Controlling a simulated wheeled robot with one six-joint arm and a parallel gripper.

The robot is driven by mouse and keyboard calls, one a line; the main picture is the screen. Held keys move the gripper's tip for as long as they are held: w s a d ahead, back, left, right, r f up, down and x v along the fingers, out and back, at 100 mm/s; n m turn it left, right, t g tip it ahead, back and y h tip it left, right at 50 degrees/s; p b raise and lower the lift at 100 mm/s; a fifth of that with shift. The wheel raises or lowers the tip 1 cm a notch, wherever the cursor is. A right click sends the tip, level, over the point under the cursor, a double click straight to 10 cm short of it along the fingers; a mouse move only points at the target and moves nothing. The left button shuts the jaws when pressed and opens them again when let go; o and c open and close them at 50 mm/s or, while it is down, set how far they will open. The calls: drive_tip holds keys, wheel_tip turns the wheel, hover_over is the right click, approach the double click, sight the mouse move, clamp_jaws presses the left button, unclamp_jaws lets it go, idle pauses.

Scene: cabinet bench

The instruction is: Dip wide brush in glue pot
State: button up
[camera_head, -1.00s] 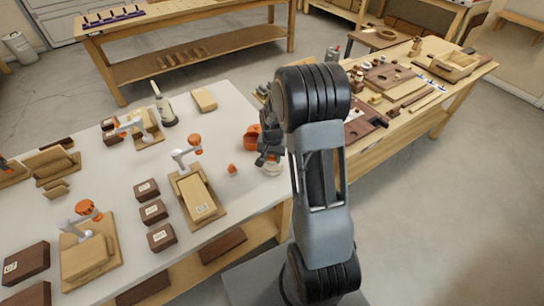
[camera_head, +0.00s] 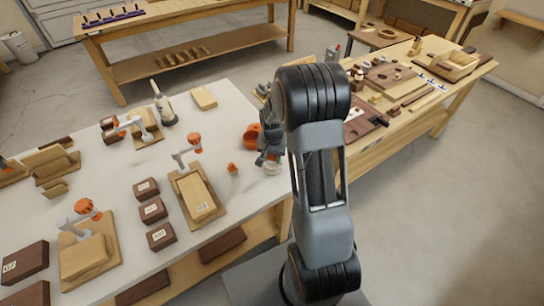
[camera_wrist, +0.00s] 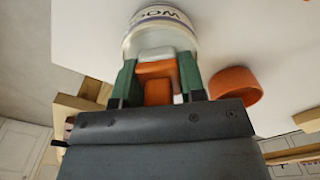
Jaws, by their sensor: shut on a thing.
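My gripper (camera_wrist: 158,85), with green fingers, is shut on the orange handle of the wide brush (camera_wrist: 156,70) in the wrist view. A pale block-like part of the brush lies toward the glue pot. The glue pot (camera_wrist: 160,20) is a white jar with dark lettering, only partly in the frame. The brush overlaps its mouth; I cannot tell how deep its tip is. In the head view my gripper (camera_head: 268,157) is at the bench's right edge, right above the glue pot (camera_head: 272,168), and the brush is hidden there.
An orange round container (camera_head: 251,136) stands close beside the pot and also shows in the wrist view (camera_wrist: 236,86). A second workbench (camera_head: 425,105) stands at the right.

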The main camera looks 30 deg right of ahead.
idle(0.6)
drive_tip(key=shift+r+p, duration=2.5)
drive_tip(key=shift+r, duration=1)
